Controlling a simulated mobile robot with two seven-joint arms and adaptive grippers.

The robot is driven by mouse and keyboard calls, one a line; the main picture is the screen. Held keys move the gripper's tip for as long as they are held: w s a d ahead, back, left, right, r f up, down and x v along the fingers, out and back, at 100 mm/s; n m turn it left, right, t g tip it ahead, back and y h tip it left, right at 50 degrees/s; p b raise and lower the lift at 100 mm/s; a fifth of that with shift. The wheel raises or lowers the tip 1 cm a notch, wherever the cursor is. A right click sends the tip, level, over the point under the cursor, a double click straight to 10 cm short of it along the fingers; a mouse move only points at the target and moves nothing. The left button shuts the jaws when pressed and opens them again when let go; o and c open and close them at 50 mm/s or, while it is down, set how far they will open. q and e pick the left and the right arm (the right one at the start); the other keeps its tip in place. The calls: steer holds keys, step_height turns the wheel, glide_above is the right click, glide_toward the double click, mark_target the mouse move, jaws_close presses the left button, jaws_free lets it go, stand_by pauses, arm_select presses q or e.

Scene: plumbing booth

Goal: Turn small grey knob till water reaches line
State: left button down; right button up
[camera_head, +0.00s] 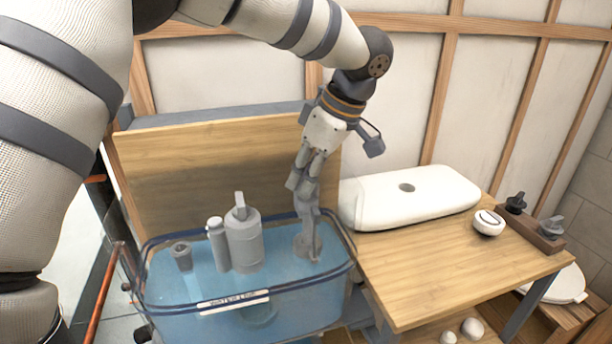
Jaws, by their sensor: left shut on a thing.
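A clear tank (350,262) with a dark blue rim holds blue water. A white label (233,301) reading "WATER LINE" is on its front wall; I cannot tell exactly how the water surface stands against it. My left gripper (308,232) reaches down into the right part of the tank, fingers pointing down, shut on a small grey knob (307,250). The fingers partly hide the knob. A tall grey cylinder fitting (244,240) stands left of it, with a thinner grey cylinder (218,245) and a short grey cup-like part (181,256). My right gripper is out of view.
A wooden board (220,160) stands behind the tank. On the wooden table (440,270) at right are a white cistern lid (415,193), a round white button piece (488,222) and a dark block with two knobs (535,230). The table's front is clear.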

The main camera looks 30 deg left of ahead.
arm_select(q)
steer(key=n, duration=0.2)
steer(key=n+g, duration=0.1)
steer(key=n, duration=0.1)
steer(key=shift+w+f+g+h, duration=0.1)
steer(key=shift+w+g+h, duration=0.05)
steer(key=shift+g+h, duration=0.15)
steer(key=shift+n+g+h, duration=0.4)
steer(key=shift+n+g, duration=0.2)
steer(key=shift+n, duration=1.4)
steer(key=c, duration=1.7)
jaws_free()
steer(key=shift+o, duration=0.2)
steer(key=shift+w+a, duration=0.1)
steer(key=shift+r, duration=0.2)
steer(key=v, duration=0.7)
